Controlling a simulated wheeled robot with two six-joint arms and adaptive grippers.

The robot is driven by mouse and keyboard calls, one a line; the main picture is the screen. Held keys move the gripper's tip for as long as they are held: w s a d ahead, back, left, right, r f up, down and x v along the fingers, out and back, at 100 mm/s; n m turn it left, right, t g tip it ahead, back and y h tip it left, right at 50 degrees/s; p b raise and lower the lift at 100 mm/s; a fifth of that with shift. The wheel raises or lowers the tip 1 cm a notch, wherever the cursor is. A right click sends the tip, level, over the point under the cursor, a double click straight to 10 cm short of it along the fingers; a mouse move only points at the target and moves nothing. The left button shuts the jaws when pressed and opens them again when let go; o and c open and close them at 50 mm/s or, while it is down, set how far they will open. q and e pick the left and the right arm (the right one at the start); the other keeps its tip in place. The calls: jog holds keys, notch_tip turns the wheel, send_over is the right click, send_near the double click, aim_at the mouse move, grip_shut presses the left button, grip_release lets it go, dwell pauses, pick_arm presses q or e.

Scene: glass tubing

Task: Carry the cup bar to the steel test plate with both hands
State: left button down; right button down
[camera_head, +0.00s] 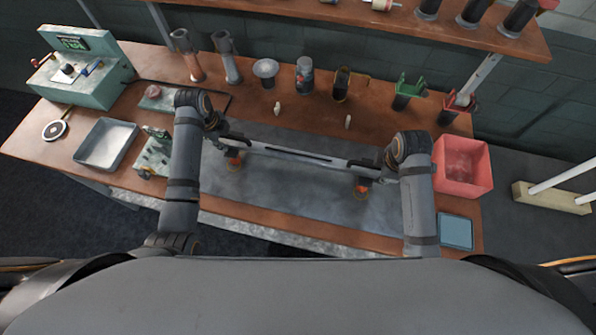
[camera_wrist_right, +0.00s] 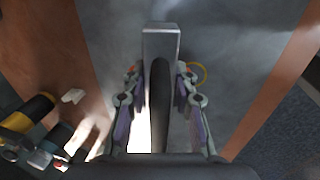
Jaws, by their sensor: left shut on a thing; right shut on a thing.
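The cup bar (camera_head: 300,156) is a long grey bar with a dark strip along its middle and an orange-and-black cup under each end. It lies across the grey steel test plate (camera_head: 290,190) in the head view. I cannot tell whether the cups touch the plate. My left gripper (camera_head: 232,141) is shut on the bar's left end. My right gripper (camera_head: 376,165) is shut on its right end. In the right wrist view the bar's squared end (camera_wrist_right: 161,42) sticks out between my right fingers (camera_wrist_right: 160,80).
A red bin (camera_head: 482,185) stands right of the plate, with a blue pad (camera_head: 456,231) in front. A metal tray (camera_head: 100,158) and a green machine (camera_head: 90,85) stand at left. Several holders and a funnel (camera_head: 266,70) line the back, below a shelf (camera_head: 440,38).

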pick_arm(q)
jog(key=c, duration=1.1)
grip_release()
jog(key=shift+w+f, duration=0.1)
jog(key=shift+f, duration=0.05)
pick_arm(e)
jog(key=c, duration=1.1)
grip_release()
jog(key=shift+w+f, duration=0.1)
jog(key=shift+f, duration=0.05)
pick_arm(q)
jog(key=shift+o, duration=0.2)
pick_arm(e)
jog(key=shift+o, duration=0.2)
pick_arm(q)
jog(key=shift+r, duration=0.2)
notch_tip(320, 180, up, 12)
jog(key=s, duration=0.2)
jog(key=shift+s+a+f, duration=0.25)
jog(key=shift+a, duration=0.05)
pick_arm(e)
jog(key=r, duration=0.2)
jog(key=s+r, duration=0.1)
jog(key=r, duration=0.4)
jog(key=shift+s+a+r, duration=0.15)
jog(key=shift+s+r, duration=0.05)
jog(key=shift+s, duration=0.05)
